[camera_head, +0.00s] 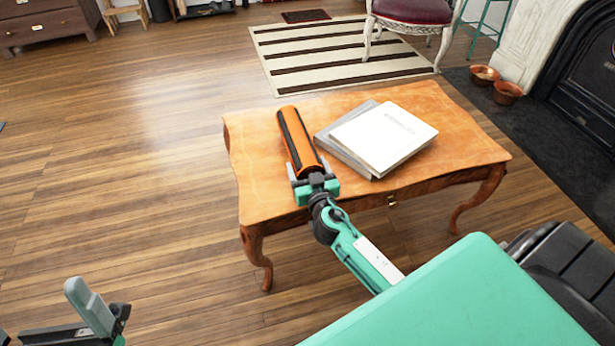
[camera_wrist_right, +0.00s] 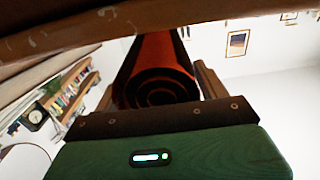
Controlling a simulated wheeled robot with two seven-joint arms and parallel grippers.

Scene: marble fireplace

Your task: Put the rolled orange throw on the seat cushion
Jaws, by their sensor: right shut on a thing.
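The rolled orange throw (camera_head: 298,140), orange with dark stripes, extends over the left part of the wooden table, left of the books. My right gripper (camera_head: 314,183) is shut around its near end. In the right wrist view the throw's dark spiral end (camera_wrist_right: 158,92) shows between the fingers (camera_wrist_right: 160,85). I cannot tell whether the throw touches the tabletop. The burgundy seat cushion (camera_head: 412,10) is on a white carved chair at the top, partly cut off by the frame. My left gripper (camera_head: 50,318) is at the bottom left, partly cut off, with its fingers apart and nothing seen between them.
The wooden table (camera_head: 255,195) has curved legs. A white book (camera_head: 385,135) lies on a grey one (camera_head: 345,150) beside the throw. A striped rug (camera_head: 335,55) lies beyond it. Two terracotta bowls (camera_head: 507,93) stand by the fireplace (camera_head: 585,75). The floor left of the table is clear.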

